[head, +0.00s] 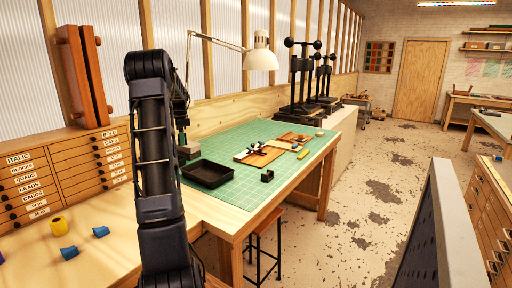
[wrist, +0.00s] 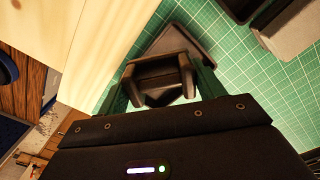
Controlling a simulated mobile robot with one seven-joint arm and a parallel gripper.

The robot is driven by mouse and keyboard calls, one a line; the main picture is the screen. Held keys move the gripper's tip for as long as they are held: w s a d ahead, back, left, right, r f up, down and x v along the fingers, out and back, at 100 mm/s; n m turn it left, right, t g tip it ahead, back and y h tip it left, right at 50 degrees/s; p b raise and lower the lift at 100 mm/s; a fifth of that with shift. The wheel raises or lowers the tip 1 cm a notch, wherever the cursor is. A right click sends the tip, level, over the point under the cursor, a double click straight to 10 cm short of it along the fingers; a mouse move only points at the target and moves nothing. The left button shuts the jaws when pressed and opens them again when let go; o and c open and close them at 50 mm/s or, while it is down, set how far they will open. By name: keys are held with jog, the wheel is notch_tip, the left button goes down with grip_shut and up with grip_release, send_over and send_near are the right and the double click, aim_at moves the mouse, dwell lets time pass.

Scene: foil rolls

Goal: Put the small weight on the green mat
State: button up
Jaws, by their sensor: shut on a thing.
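My gripper (wrist: 160,82) is shut on a dark grey blocky piece (wrist: 158,74), which looks like the small weight. It sits between the two green-tinted fingers in the wrist view. A flat grey shape (wrist: 188,42) shows just beyond it; I cannot tell whether it is part of the same piece. The green mat (head: 228,152) with its pale grid covers much of the bench, and it also fills the right of the wrist view (wrist: 232,65). In the head view my arm hides most of the gripper and the held piece. Contact with the mat cannot be told.
A black tray (head: 207,174) and a small black block (head: 267,176) lie on the mat's near part. A wooden board (head: 262,152) with small items lies further back. A lamp (head: 261,58) overhangs the bench.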

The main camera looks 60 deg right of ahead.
jog(key=s+d+m, duration=0.4)
jog(key=s+d, duration=0.8)
jog(key=d, duration=0.2)
jog(key=m, duration=0.4)
send_over(253, 175)
notch_tip(253, 175, down, 20)
jog(key=shift+f, duration=0.1)
jog(key=shift+f, duration=0.1)
jog(key=o, duration=1.4)
notch_tip(253, 175, up, 12)
